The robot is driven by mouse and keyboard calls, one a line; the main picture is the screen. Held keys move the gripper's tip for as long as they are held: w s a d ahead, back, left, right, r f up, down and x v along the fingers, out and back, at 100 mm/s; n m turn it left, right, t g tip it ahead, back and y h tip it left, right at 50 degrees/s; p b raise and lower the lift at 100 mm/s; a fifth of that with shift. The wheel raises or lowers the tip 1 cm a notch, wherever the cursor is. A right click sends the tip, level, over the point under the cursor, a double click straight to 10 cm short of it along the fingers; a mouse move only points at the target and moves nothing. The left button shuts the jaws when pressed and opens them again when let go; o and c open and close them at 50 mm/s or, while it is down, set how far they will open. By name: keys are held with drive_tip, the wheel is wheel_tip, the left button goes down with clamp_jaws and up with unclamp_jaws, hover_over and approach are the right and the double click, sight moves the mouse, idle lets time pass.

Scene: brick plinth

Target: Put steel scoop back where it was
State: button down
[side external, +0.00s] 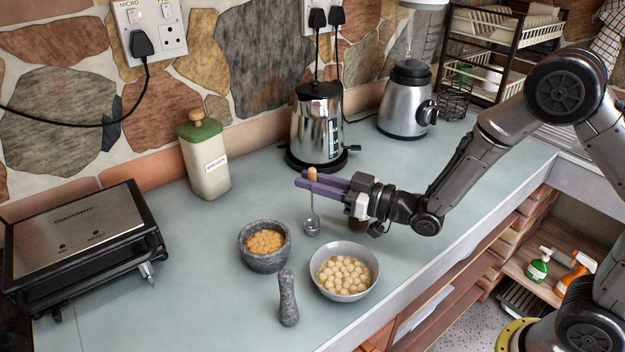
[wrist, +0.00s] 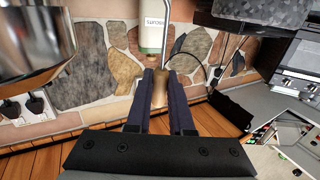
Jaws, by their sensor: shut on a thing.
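The steel scoop (side external: 314,208) hangs upright from my gripper (side external: 307,183), with its wooden handle end between the two purple fingers and its small bowl low, near the counter. I cannot tell whether the bowl touches the counter. My gripper is level and shut on the handle. In the wrist view the brown handle of the scoop (wrist: 160,90) sits between the fingers of my gripper (wrist: 158,76), and its thin steel rod runs up past them.
Near the scoop stand a stone mortar (side external: 265,260) of orange-brown food, a grey bowl (side external: 344,291) of pale round pieces and an upright pestle (side external: 288,298). A canister (side external: 205,160), kettle (side external: 318,125), blender (side external: 407,103) and grill (side external: 80,240) stand around. Counter between canister and mortar is clear.

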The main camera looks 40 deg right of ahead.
drive_tip(key=c, duration=0.8)
unclamp_jaws()
drive_tip(key=shift+f, duration=0.1)
drive_tip(key=shift+r, duration=0.25)
drive_tip(key=v, duration=1.2)
drive_tip(key=s+d+r+m+g+h, duration=0.2)
drive_tip(key=d+h, duration=0.2)
drive_tip(key=d, duration=0.1)
drive_tip(key=s+d+r+m+g+h, duration=0.1)
drive_tip(key=s+d+r+g+h, duration=0.1)
drive_tip(key=d+g+h, duration=0.15)
drive_tip(key=s+r+m+g, duration=0.1)
drive_tip(key=s+g, duration=0.4)
drive_tip(key=s, duration=1.1)
drive_tip(key=shift+s+m+h, duration=0.2)
drive_tip(key=shift+m+h, duration=0.15)
drive_tip(key=shift+m, duration=0.35)
